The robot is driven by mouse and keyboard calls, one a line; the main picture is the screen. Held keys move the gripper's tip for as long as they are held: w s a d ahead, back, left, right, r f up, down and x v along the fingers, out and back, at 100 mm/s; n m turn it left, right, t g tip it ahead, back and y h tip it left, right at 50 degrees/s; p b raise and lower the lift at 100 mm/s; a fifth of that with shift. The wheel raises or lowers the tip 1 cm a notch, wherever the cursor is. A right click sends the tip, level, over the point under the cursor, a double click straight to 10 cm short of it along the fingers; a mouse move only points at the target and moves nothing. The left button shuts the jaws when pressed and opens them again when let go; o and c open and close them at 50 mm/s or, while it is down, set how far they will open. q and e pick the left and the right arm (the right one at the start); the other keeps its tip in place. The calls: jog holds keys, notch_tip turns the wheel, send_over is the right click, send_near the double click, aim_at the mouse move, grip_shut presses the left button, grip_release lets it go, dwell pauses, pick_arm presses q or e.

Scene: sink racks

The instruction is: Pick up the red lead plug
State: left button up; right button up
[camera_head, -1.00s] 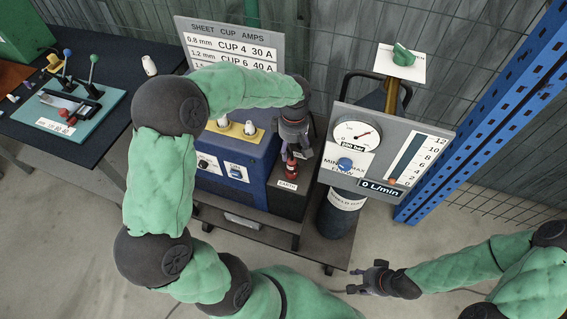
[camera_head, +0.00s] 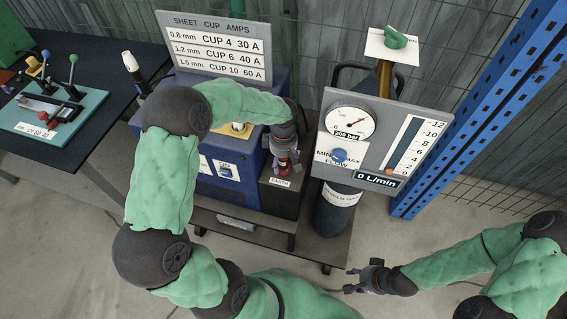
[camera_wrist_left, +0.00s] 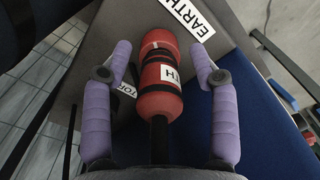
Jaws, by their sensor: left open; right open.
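The red lead plug (camera_head: 284,164) stands on a dark box marked EARTH beside the blue machine. In the left wrist view the red plug (camera_wrist_left: 160,85) has a white label and a black lead running toward my palm. My left gripper (camera_head: 283,163) is right at the plug from above, and its arm hides part of the machine. In the wrist view the open left fingers (camera_wrist_left: 163,62) lie on either side of the plug, with gaps on both sides. My right gripper (camera_head: 362,278) is open and empty at the lower right, away from the plug.
A gauge panel (camera_head: 412,125) on a dark cylinder (camera_head: 338,205) stands close right of the plug. A cup-and-amps sign (camera_head: 213,48) is behind the blue machine (camera_head: 228,165). A dark table (camera_head: 80,137) with a teal board is left. Floor is free in front.

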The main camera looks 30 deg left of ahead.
pick_arm(q)
grip_shut()
jog(key=shift+r, duration=0.15)
jog(key=shift+r+p, duration=0.3)
jog(key=shift+r, duration=0.25)
notch_tip(320, 180, up, 2)
jog(key=shift+r+p, duration=0.2)
jog(key=shift+p, duration=0.2)
jog(key=s+d+r+p, duration=0.5)
jog(key=s+d+r, duration=0.3)
jog(key=s+r, duration=0.25)
notch_tip(320, 180, up, 6)
jog(key=p, duration=0.5)
jog(key=shift+s+r, duration=0.15)
jog(key=shift+s, duration=0.25)
dwell(0.4)
jog(key=shift+d, duration=0.1)
dwell(0.5)
